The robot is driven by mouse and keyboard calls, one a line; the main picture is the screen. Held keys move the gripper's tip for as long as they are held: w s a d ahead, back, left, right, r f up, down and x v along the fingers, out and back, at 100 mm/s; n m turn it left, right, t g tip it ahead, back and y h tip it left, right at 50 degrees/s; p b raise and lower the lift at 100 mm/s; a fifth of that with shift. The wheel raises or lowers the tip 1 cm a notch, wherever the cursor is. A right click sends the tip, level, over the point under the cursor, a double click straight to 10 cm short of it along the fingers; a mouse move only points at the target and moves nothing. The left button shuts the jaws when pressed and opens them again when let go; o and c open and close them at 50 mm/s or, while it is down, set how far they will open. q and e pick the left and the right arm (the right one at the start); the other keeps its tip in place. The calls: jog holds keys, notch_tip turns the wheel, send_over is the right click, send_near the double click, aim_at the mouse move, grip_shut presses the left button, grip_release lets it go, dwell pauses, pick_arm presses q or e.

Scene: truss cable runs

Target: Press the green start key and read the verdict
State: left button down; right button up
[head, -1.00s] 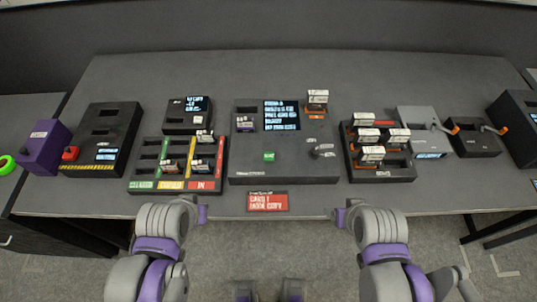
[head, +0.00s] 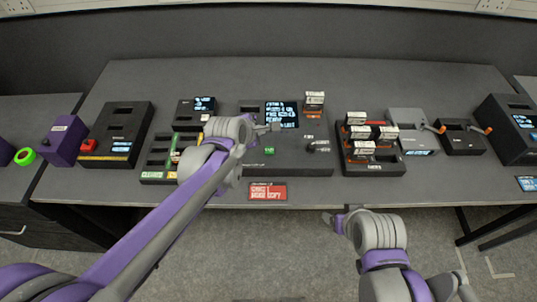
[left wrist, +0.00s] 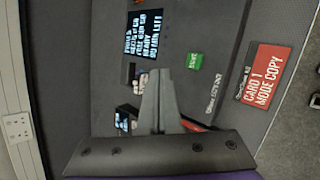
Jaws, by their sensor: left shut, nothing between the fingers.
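The green start key (head: 269,151) sits on the front part of the dark console (head: 310,165) in the table's middle. It also shows in the left wrist view (left wrist: 194,61), uncovered. The console's screen (head: 281,114) is lit with white text, too small to read surely; part of it shows in the left wrist view (left wrist: 143,34). My left gripper (head: 273,127) is shut and empty, above the console between screen and key. In the left wrist view its fingers (left wrist: 156,74) point toward the screen side, left of the key. My right gripper (head: 340,217) hangs before the table's front edge, its jaws unclear.
A red card (head: 268,191) reading "CARD 1 MODE COPY" lies at the front edge. A rack of white-labelled modules (head: 375,165) stands right of the console. My left arm partly hides the coloured-label tray (head: 157,165).

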pick_arm(q)
jog(key=shift+w+d+n, duration=0.85)
jog(key=shift+d+n, duration=0.25)
jog(key=shift+n, duration=0.1)
pick_arm(e)
jog(key=shift+s+r, duration=0.2)
jog(key=shift+s, duration=0.1)
pick_arm(q)
jog(key=shift+f, duration=0.15)
jog(key=b, duration=0.4)
send_over(267, 152)
notch_tip(267, 152, down, 7)
jog(key=shift+s+f, duration=0.1)
jog(key=shift+f, duration=0.1)
jog(key=shift+f+b, duration=0.45)
jog(key=shift+f, duration=0.2)
pick_arm(e)
notch_tip(267, 152, down, 7)
jog(key=s, duration=0.2)
jog(key=shift+s+r, duration=0.15)
pick_arm(q)
jog(key=shift+f, duration=0.1)
jog(key=shift+f+b, duration=0.3)
pick_arm(e)
jog(key=shift+s+f, duration=0.1)
jog(key=shift+f, duration=0.3)
